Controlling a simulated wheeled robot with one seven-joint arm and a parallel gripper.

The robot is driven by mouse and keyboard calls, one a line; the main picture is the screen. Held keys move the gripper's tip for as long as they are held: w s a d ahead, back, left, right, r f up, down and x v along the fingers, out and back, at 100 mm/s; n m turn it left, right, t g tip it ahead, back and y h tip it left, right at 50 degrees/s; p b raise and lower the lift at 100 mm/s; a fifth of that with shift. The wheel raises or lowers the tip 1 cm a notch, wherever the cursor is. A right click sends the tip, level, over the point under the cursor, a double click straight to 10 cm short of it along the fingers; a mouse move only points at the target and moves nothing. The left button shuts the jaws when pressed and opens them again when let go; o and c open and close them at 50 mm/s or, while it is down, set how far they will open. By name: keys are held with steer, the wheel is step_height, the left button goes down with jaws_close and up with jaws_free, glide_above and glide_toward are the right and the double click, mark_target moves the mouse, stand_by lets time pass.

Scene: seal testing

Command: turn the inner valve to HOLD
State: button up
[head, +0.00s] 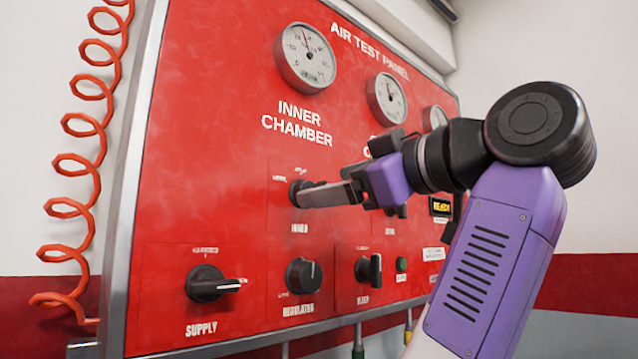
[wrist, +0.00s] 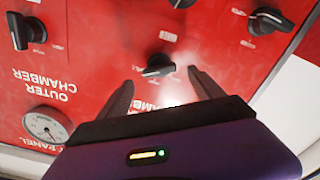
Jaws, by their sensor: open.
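The inner valve is a black knob (head: 297,190) on the red panel, below the words INNER CHAMBER. In the head view my gripper's near finger covers part of it. In the upside-down wrist view the same knob (wrist: 158,66) lies between the two finger ends, its handle nearly level in the picture. My gripper (wrist: 161,80) is open, with a finger on each side of the knob and clear gaps in that view. In the head view my gripper (head: 312,195) comes in from the right. I cannot tell whether a finger touches the knob. The small position labels are too blurred to read.
Below are the SUPPLY knob (head: 207,284), the regulator knob (head: 303,275) and another black knob (head: 369,270). The outer chamber knob (wrist: 20,31) is left in the wrist view. Gauges (head: 306,58) line the panel top. An orange coiled hose (head: 85,165) hangs left.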

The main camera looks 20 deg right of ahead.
mark_target(314, 186)
steer(key=shift+p+x, duration=0.7)
steer(key=shift+x, duration=1.8)
steer(key=c, duration=1.4)
